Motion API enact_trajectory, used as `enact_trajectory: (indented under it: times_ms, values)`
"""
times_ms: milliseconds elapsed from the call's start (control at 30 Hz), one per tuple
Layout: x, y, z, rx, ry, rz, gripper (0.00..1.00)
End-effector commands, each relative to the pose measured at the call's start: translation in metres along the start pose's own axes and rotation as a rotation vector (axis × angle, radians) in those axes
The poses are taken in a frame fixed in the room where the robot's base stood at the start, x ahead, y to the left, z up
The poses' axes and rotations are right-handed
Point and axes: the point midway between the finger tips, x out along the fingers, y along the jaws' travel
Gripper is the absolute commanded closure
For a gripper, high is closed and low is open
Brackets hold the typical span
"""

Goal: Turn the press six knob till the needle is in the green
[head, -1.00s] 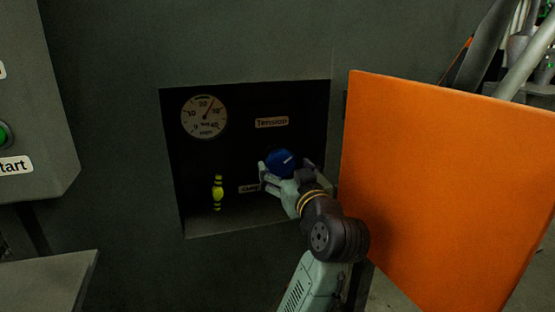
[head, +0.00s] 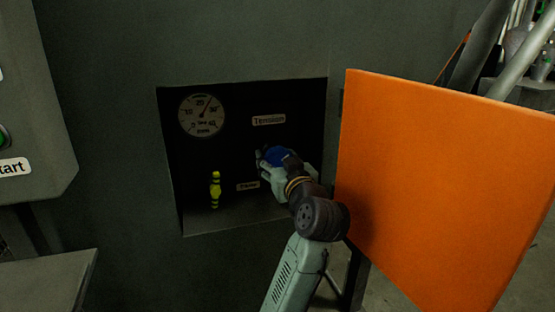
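The blue knob (head: 277,154) sits in the dark recess under the "Tension" label (head: 269,120). My gripper (head: 271,160) is at the knob, its fingers around it. One finger shows on the knob's left side; the other is mostly hidden, so I cannot tell how tightly they close on it. The round white gauge (head: 202,115) is at the recess's upper left. Its reddish needle points up and slightly right, between the top of the dial and the right-hand numbers. No green band can be made out at this size.
A yellow-green striped handle (head: 215,189) stands in the recess, left of my gripper. The open orange door (head: 435,180) is close to the right of my arm. A panel with a green button (head: 3,137) is at the far left.

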Motion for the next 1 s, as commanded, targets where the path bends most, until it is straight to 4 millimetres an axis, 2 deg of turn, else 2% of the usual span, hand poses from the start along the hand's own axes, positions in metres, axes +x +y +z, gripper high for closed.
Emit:
enact_trajectory:
  times_ms: [367, 667, 1000]
  values:
    - [-0.0001, -0.0001, 0.0, 0.0, 0.0, 0.0, 0.71]
    - [-0.0002, 0.0001, -0.0003, 0.035, -0.001, 0.0, 0.72]
    - [-0.0002, 0.0007, -0.0012, 0.249, -0.001, 0.001, 0.72]
